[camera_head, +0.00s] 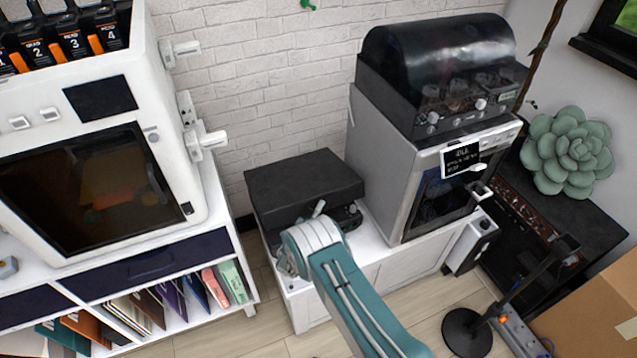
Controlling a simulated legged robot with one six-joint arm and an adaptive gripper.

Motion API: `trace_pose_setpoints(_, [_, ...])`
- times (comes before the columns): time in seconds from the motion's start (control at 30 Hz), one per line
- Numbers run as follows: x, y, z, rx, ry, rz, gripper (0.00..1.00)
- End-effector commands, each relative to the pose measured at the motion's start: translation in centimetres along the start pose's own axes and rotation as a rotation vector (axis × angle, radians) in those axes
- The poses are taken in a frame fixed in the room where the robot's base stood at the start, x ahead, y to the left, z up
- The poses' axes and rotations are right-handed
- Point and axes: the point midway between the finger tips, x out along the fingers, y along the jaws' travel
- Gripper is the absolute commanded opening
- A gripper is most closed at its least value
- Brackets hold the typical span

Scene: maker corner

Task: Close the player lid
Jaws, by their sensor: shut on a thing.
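The player (268,240) is a dark, low box on a white cabinet in the middle of the view. Its flat black player lid (303,178) lies over it at a low angle, with a dark gap under the front edge at the right. My teal and white arm reaches up from the bottom to the front of the player. My gripper (319,209) is at the lid's front edge, shut on the lid. My white wrist hides most of the gripper, so the fingertips and their exact contact do not show.
A grey machine with a dark domed cover (437,50) stands close on the right. A white printer-like cabinet (100,200) stands at the left on a shelf with folders. A black lamp stand (467,333) and a cardboard box (590,300) are at the lower right.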

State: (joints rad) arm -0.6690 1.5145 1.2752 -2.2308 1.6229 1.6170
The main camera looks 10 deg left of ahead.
Motion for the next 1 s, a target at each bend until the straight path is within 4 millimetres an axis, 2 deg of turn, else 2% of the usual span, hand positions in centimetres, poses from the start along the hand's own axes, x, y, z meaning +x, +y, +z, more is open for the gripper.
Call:
trace_pose_setpoints(0.1, [-1.1, -1.8, 1.4, -0.001, -0.002, 0.0, 0.0])
trace_pose_setpoints(0.4, [-3.0, -5.0, 3.6, 0.015, -0.001, 0.012, 0.0])
trace_pose_setpoints(0.7, [-3.9, -7.1, 4.7, 0.077, 0.0, 0.069, 0.0])
trace_pose_setpoints(1.0, [-4.3, -8.1, 5.2, 0.098, 0.0, 0.085, 0.0])
